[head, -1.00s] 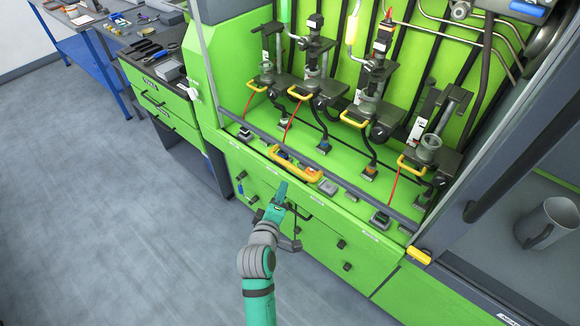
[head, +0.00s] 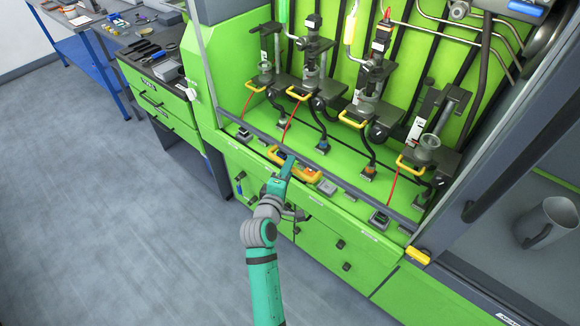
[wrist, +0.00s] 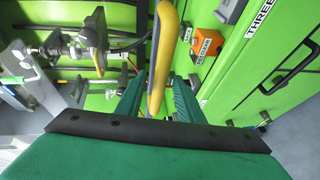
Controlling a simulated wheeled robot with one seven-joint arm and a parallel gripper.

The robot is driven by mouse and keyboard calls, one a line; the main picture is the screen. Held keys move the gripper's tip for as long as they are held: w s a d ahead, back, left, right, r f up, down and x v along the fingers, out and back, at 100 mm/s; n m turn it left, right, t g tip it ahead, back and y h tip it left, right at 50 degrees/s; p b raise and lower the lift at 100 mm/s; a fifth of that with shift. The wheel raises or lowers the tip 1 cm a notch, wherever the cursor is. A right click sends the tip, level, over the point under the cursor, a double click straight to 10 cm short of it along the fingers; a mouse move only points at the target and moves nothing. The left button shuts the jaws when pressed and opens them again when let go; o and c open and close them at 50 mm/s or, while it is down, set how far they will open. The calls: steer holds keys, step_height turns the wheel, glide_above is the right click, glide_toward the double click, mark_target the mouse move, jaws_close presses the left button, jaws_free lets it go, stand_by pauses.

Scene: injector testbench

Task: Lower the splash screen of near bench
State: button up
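The near bench is the green injector testbench (head: 262,148). A long yellow handle (head: 300,168) lies along its dark front rail (head: 350,187); I take it as the splash screen's handle. The screen's pane is too clear to make out. My gripper (head: 287,166) is at the handle, reaching up to it from the front. In the wrist view, my gripper's two green fingers (wrist: 157,98) stand apart, with the yellow handle (wrist: 165,50) running between them. Gaps show on both sides of the handle. The fingertips are small in the head view.
Several injector fixtures with small yellow handles (head: 298,92) stand inside the bench. Green drawers (head: 322,235) with dark knobs are below the rail. A side cabinet with tools (head: 150,52) is at the left, a grey mug (head: 548,222) at the right. The floor at left is clear.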

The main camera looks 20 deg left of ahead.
steer(key=shift+w+f, duration=0.1)
steer(key=shift+w, duration=0.65)
steer(key=shift+s+a, duration=0.15)
jaws_close()
steer(key=f, duration=0.5)
steer(key=shift+d, duration=0.25)
steer(key=shift+r, duration=0.1)
jaws_free()
steer(key=shift+w, duration=0.2)
steer(key=shift+a, duration=0.1)
steer(key=shift+s, duration=0.1)
